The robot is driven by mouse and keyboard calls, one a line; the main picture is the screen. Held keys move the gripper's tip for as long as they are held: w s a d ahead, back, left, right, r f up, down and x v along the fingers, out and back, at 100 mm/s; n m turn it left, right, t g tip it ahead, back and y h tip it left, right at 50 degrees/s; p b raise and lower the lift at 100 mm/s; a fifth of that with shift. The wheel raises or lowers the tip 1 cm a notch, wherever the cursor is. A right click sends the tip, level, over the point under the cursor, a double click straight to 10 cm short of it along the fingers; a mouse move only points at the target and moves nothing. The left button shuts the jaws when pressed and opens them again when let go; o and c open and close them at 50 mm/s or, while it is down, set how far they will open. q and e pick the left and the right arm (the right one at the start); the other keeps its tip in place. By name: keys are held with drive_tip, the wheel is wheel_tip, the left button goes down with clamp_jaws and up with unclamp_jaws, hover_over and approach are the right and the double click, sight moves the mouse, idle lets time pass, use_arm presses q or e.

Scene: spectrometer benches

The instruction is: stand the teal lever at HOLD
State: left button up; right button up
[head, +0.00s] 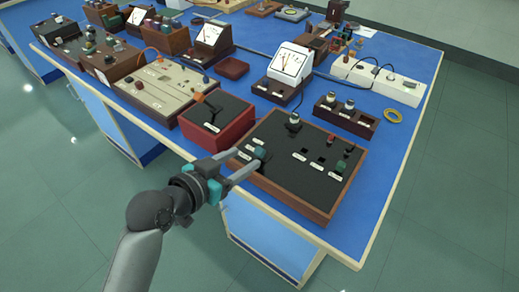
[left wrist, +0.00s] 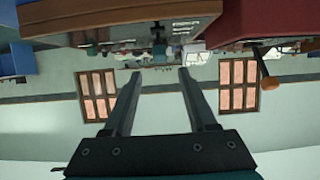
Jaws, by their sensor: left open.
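A black panel in a wooden frame (head: 290,180) lies at the front of the blue bench. A teal lever knob (head: 260,152) stands near its left edge, with small white labels around it that are too small to read. A second green-teal piece (head: 340,167) stands at the panel's right side. My left gripper (head: 246,160) is open, its fingertips over the panel's left edge, close to the left teal knob. I cannot tell whether they touch it. In the left wrist view, seen upside down, the open fingers (left wrist: 157,75) point towards a dark teal piece (left wrist: 159,48) just beyond the tips.
A red box with a black top and lever (head: 217,120) stands just left of the panel. A dark block with several terminals (head: 346,115) and a white meter (head: 290,65) stand behind. The bench front edge runs below my arm.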

sight(259, 149)
use_arm(q)
drive_tip(key=b+x, duration=0.1)
drive_tip(key=x, duration=0.7)
drive_tip(key=shift+r, duration=0.1)
drive_tip(key=c, duration=0.4)
clamp_jaws()
